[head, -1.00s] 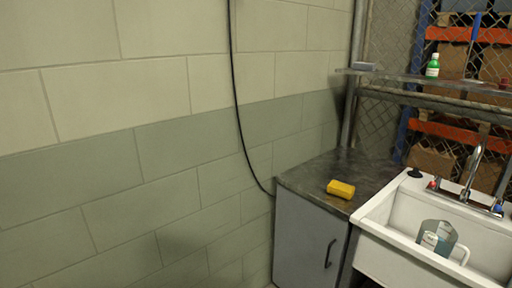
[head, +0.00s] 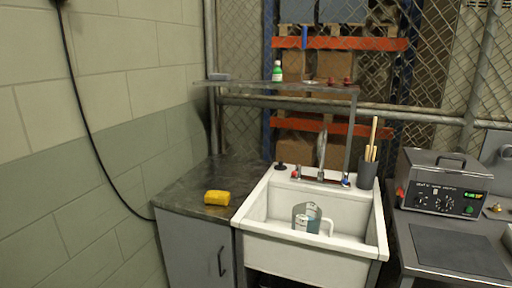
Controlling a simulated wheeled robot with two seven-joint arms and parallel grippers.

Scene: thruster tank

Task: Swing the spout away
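The spout (head: 322,147) is a grey metal tube rising from the faucet at the back edge of the white sink (head: 255,238). It stands near the middle of the faucet, between a red-marked handle (head: 296,173) on the left and a blue-marked handle (head: 346,180) on the right. From here the spout looks foreshortened, and I cannot tell its exact swing angle. A clear jug (head: 307,216) with a pale handle stands in the basin, in front of the spout. Neither of my grippers is in view.
A yellow sponge (head: 217,197) lies on the dark counter (head: 180,188) left of the sink. A dark cup (head: 367,176) with wooden sticks stands at the sink's back right corner. A shelf (head: 300,90) runs above. A control box (head: 442,183) sits on the right bench.

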